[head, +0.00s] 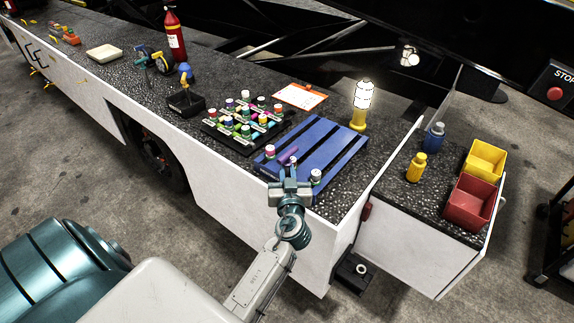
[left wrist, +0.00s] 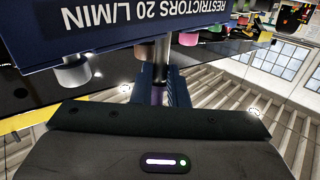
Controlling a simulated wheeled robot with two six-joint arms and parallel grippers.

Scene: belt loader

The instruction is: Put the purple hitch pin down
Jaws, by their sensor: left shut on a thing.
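The purple hitch pin (head: 288,154) shows as a short purple bar just beyond my left gripper, over the blue slatted rack. My left gripper (head: 291,173) is at the rack's near edge and is shut on the pin. In the left wrist view a grey shaft (left wrist: 161,60) stands between the fingers, with a bit of purple (left wrist: 157,95) low between them. The fingers hide much of the pin, and I cannot tell whether it touches the rack. My right gripper is not in view.
The blue rack (head: 322,142) holds a red-and-white capped piece (head: 270,151) and a white-capped one (head: 316,176) close beside my gripper. A black tray of capped bottles (head: 222,133) is to the left. A yellow lamp (head: 360,108) stands behind. Bare counter (head: 342,196) shows at right.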

